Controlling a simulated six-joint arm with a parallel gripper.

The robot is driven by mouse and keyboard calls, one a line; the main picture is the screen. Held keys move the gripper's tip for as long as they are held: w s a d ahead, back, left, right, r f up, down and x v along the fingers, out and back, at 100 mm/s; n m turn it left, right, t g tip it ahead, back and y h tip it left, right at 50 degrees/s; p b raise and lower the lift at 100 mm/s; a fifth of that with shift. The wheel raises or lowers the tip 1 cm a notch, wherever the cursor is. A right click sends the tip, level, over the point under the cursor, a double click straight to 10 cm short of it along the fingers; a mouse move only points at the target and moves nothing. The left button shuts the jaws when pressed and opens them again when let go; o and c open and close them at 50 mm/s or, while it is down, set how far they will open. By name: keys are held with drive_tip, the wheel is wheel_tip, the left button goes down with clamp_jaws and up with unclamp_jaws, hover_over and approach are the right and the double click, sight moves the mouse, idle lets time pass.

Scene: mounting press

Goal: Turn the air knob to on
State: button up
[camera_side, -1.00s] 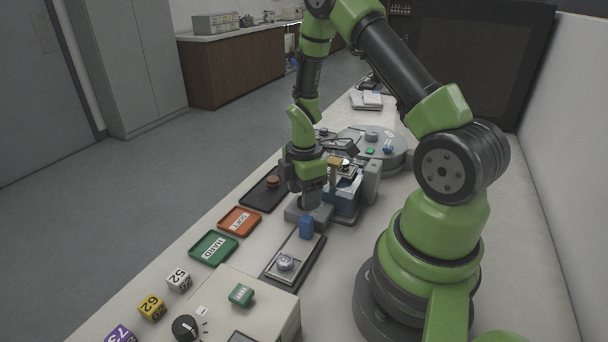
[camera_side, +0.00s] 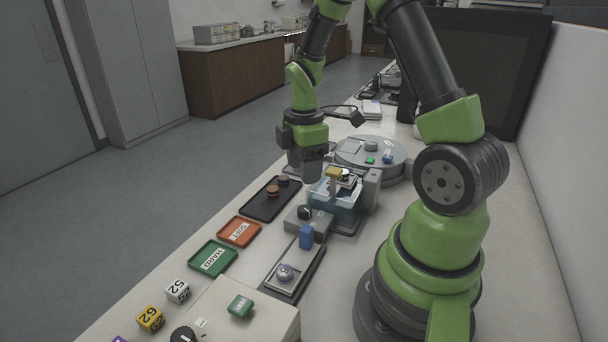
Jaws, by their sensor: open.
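A small black knob with a light pointer mark (camera_side: 304,212) sits on a low grey box (camera_side: 323,226) at the front left of the press (camera_side: 347,200). Its label cannot be read, and I cannot tell which setting the pointer is on. Another black knob (camera_side: 183,335) is on the cream control box at the bottom edge, partly cut off. My gripper (camera_side: 307,178) points down, open and empty, above and behind the knob on the grey box. It is apart from that knob. Its fingertips are small and hard to make out.
A black tray with brown discs (camera_side: 265,205), an orange tray (camera_side: 239,232) and a green tray (camera_side: 213,257) line the table's left edge. A blue block (camera_side: 306,237) stands by the grey box. A round grey machine (camera_side: 372,150) stands behind the press.

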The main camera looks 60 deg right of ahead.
sight(304, 208)
drive_tip(key=m, duration=1.6)
drive_tip(key=f+m, duration=0.1)
drive_tip(key=m, duration=0.8)
drive_tip(key=shift+d+f, duration=0.1)
wheel_tip(304, 208, down, 9)
drive_tip(key=shift+r, duration=0.1)
